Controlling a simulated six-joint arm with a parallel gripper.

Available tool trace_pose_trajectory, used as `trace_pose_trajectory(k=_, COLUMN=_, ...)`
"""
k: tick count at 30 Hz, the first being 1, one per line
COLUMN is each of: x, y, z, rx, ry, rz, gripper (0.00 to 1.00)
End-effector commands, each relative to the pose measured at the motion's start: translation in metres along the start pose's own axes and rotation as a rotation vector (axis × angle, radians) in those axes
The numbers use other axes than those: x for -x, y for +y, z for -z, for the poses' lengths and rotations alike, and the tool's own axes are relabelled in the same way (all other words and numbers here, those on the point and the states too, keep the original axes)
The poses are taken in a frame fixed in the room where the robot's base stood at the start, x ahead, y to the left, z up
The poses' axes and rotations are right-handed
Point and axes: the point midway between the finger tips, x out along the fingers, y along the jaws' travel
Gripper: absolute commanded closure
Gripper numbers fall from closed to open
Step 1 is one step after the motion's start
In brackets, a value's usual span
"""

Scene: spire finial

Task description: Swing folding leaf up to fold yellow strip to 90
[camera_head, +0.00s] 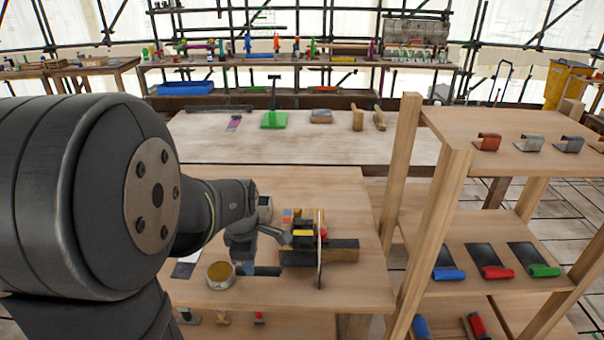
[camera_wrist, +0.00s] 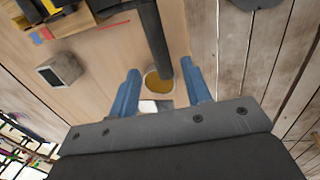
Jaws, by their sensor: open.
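The yellow strip (camera_head: 303,233) lies on top of the dark folding tool (camera_head: 330,252) on the wooden bench in the head view. A dark bar (camera_wrist: 153,35), which looks like the leaf or its handle, reaches down from the top of the wrist view; its end lies between my fingertips. In the head view a dark bar (camera_head: 267,271) shows low beside the tool, just right of my gripper (camera_head: 248,267). My gripper (camera_wrist: 163,72) has its blue fingers spread wide apart, with nothing pinched. Whether the fingers touch the bar cannot be told. The leaf's hinge is hidden.
A round tin with yellow-brown contents (camera_head: 220,275) stands left of my gripper, and it also shows beyond the fingers (camera_wrist: 157,83). A thin upright disc (camera_head: 319,250) stands across the tool. A wooden shelf rack (camera_head: 450,180) is close on the right. The rear bench (camera_head: 300,145) has clear room.

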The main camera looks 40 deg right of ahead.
Motion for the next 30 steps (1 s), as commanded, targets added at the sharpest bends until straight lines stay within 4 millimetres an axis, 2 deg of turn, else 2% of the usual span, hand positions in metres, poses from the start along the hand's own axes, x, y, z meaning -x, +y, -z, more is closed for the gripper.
trace_pose_trajectory(k=3, x=0.025, y=0.001, z=0.000, rx=0.000, ry=0.000, rz=-0.005, gripper=0.56)
trace_pose_trajectory(k=17, x=0.118, y=0.001, z=0.000, rx=0.001, ry=0.001, rz=-0.002, gripper=0.56)
trace_pose_trajectory(k=30, x=0.129, y=0.018, z=-0.014, rx=-0.448, ry=-0.019, rz=0.017, gripper=0.56)
